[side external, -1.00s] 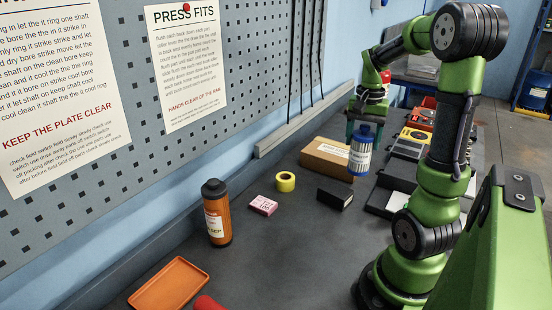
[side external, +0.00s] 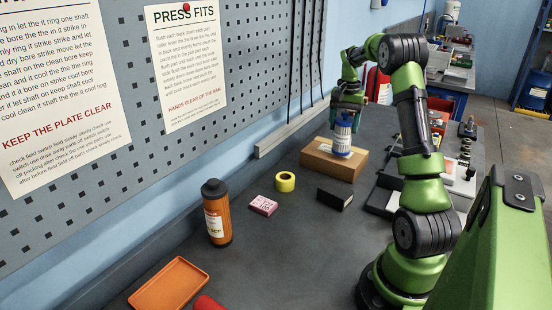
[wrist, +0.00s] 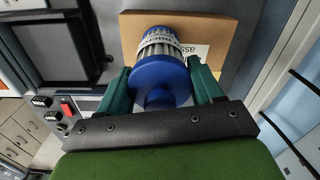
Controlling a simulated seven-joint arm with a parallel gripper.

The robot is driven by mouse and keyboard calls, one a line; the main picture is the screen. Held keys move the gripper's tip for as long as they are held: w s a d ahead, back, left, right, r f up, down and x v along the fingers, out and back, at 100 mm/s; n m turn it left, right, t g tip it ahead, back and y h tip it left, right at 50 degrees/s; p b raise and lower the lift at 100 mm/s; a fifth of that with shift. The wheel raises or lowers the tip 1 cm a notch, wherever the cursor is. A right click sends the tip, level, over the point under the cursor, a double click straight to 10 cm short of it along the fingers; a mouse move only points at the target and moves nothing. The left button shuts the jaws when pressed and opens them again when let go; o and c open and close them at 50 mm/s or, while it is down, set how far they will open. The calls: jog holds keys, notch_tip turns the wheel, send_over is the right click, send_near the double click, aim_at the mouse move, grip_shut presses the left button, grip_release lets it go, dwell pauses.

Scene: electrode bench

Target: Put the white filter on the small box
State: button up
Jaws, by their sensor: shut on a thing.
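The filter (side external: 342,137) is a cylinder with a white label band and blue ends. My gripper (side external: 347,112) is shut on its upper end and holds it upright over the cardboard box (side external: 331,164). In the side external view the filter's lower blue end overlaps the box's top; I cannot tell whether it touches. In the wrist view my gripper's green fingers (wrist: 160,88) are on both sides of the blue end of the filter (wrist: 160,72). The box (wrist: 228,32), with a printed label, lies behind it there.
A black block (side external: 334,198), a yellow tape roll (side external: 285,181), a pink box (side external: 263,205) and an orange bottle (side external: 217,213) stand on the bench nearer the camera. An orange tray (side external: 169,284) lies in front. A black open tray (side external: 384,190) is right of the cardboard box.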

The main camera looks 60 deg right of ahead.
jog(key=shift+f, duration=0.9)
jog(key=shift+f, duration=0.1)
jog(key=o, duration=1.2)
jog(key=shift+o, duration=0.2)
